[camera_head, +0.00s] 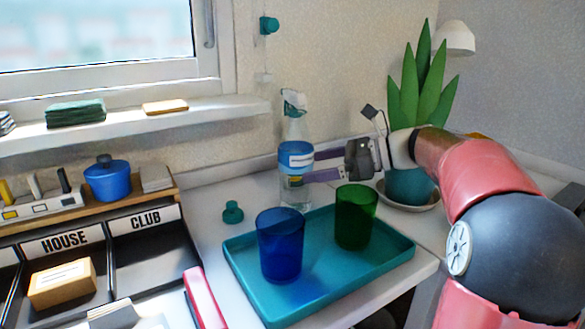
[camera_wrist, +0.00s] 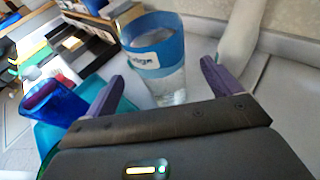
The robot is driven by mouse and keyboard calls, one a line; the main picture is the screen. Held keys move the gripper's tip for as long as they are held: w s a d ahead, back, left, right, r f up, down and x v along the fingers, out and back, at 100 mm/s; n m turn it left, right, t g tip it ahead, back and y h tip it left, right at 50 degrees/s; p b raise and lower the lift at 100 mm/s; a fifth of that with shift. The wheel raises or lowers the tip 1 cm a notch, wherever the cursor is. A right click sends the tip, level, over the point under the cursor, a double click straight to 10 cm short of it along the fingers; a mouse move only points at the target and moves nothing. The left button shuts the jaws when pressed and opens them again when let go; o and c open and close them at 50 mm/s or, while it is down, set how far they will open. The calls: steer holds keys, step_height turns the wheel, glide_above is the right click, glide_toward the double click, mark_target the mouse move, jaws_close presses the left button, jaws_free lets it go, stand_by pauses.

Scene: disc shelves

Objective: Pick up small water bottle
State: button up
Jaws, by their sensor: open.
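The small water bottle is not clearly identified. A clear bottle with a blue labelled band (camera_head: 296,157) and a spray-like top stands upright on the white counter behind the teal tray. My gripper (camera_head: 300,167) is at the right of this bottle, with its purple fingers pointing left at the level of the band. In the wrist view the bottle (camera_wrist: 155,62) stands upright ahead, between the lines of the two open fingers (camera_wrist: 163,80). The fingers look empty. The head view does not clearly show whether a finger touches the bottle.
A teal tray (camera_head: 385,268) holds a blue cup (camera_head: 281,245) and a green cup (camera_head: 355,217) just in front of the bottle. A small teal object (camera_head: 232,212) lies left of the bottle. The wall is close behind.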

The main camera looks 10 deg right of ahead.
mark_target(296, 167)
steer(key=x, duration=0.5)
steer(key=shift+w+a+f, duration=0.1)
steer(key=shift+w+a, duration=0.05)
steer(key=shift+a, duration=0.15)
steer(key=c, duration=1.5)
steer(key=shift+o, duration=0.2)
steer(key=shift+r, duration=0.3)
step_height(296, 167, up, 19)
steer(key=p, duration=0.4)
steer(key=shift+p, duration=0.4)
